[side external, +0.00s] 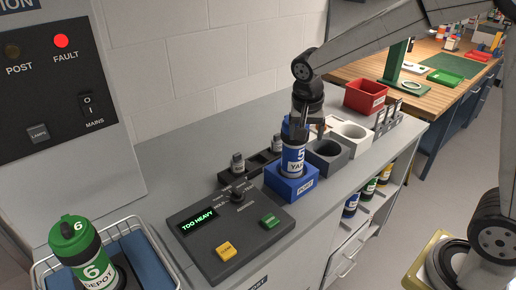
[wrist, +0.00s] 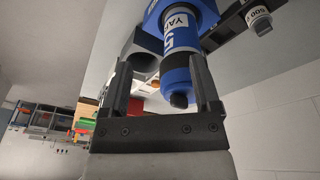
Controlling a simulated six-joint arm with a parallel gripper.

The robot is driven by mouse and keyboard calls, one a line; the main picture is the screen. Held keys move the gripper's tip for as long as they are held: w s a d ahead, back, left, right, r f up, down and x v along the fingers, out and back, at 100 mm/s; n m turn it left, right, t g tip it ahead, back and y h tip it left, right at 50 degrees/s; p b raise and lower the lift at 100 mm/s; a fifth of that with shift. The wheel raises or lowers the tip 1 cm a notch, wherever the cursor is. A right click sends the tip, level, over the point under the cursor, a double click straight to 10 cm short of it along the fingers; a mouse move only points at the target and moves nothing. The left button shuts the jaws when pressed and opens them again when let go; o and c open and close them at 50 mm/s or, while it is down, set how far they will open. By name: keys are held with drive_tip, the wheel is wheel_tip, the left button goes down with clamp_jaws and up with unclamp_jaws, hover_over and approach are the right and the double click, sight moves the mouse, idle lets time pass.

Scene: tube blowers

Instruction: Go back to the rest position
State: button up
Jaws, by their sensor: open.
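My gripper (side external: 303,108) is above the blue canister in the side view. In the wrist view my gripper (wrist: 162,80) has its two fingers apart, with the canister's dark-tipped end between them in the picture, nearer the right finger. I cannot tell whether a finger touches it. The blue canister (side external: 293,160), marked 5 and "YA…", stands upright in a blue port block (side external: 291,185). It also shows in the wrist view (wrist: 177,35). My gripper hides part of its top in the side view.
A control box (side external: 231,239) reads "TOO HEAVY"; a red FAULT lamp (side external: 60,41) glows on the wall panel. A green canister (side external: 82,250) stands in a wire basket at lower left. Grey (side external: 328,157) and white (side external: 349,136) holders and a red bin (side external: 366,97) line the counter.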

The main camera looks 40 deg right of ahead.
drive_tip(key=s+f+n+y, duration=0.1)
drive_tip(key=s+f+n, duration=0.3)
drive_tip(key=s+n, duration=0.1)
drive_tip(key=s+a+f+n+t+y, duration=0.1)
drive_tip(key=s+f+n, duration=0.3)
drive_tip(key=s, duration=0.4)
drive_tip(key=shift+a+n+t, duration=0.3)
drive_tip(key=shift+n, duration=0.1)
drive_tip(key=shift+w, duration=0.1)
